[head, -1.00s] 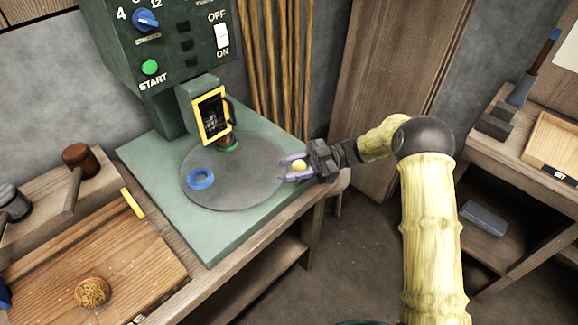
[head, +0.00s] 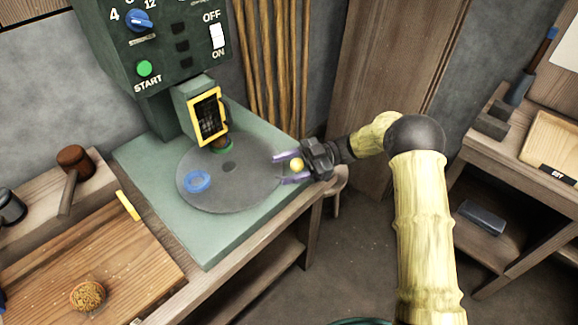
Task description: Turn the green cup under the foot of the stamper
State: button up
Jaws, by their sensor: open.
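The green cup (head: 220,147) sits on the far side of the round grey turntable (head: 245,190). It is small and partly hidden below the yellow-framed guard (head: 208,115) of the green stamper (head: 160,55). The stamper's foot is mostly hidden behind the guard, so I cannot tell whether the cup lines up with it. A blue ring-shaped cup (head: 196,181) sits at the turntable's left. My gripper (head: 288,167) is open at the turntable's right edge, with a small yellow ball-shaped knob (head: 297,164) between its purple fingers. I cannot tell whether the fingers touch it.
A wooden board (head: 80,250) with a brown crusty ball (head: 88,295) lies at the left, near a brown mallet (head: 75,160). Wooden shelves (head: 530,185) stand at the right. Poles (head: 275,70) lean behind the stamper.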

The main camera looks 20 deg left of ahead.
jog(key=v, duration=1.7)
jog(key=shift+w, duration=0.25)
jog(key=shift+d, duration=0.15)
